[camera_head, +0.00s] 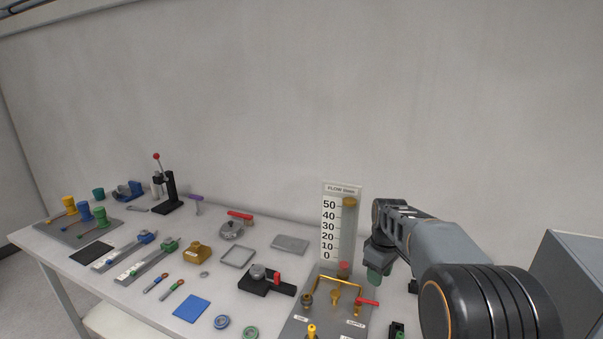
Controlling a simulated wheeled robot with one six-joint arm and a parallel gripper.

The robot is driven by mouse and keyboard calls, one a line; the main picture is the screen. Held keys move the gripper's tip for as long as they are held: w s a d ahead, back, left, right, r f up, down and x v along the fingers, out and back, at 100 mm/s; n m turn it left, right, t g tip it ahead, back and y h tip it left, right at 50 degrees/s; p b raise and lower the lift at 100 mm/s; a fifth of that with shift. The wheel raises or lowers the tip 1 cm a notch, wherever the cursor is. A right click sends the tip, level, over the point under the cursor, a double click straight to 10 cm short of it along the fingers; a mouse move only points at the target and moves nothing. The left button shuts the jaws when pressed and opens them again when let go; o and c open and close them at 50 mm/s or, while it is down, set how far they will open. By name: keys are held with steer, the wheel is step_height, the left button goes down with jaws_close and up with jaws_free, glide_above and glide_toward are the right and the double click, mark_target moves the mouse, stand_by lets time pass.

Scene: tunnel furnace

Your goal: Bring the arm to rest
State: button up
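My arm reaches in from the lower right over the right part of the table. Its end bends down beside the flow meter board, where my gripper (377,268) shows only as a small dark shape. A small green piece shows at its lower end, and I cannot tell whether it is held or stands behind. The fingers are too small and hidden to tell open from shut.
The flow meter board (328,222) stands just left of my gripper, above a grey panel (297,325) with brass fittings and a red-handled valve (367,302). Several tools and fixtures cover the table's left and middle. A grey box (570,275) stands at right.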

steer(key=s+a+m+t, duration=0.2)
steer(key=s+m, duration=0.2)
steer(key=s, duration=0.6)
steer(key=s+a+m+t, duration=0.1)
steer(key=s+a+m, duration=0.2)
steer(key=s, duration=0.8)
steer(key=shift+s+r+m+t, duration=0.2)
steer(key=shift+r+m+t, duration=0.15)
steer(key=shift+m, duration=0.35)
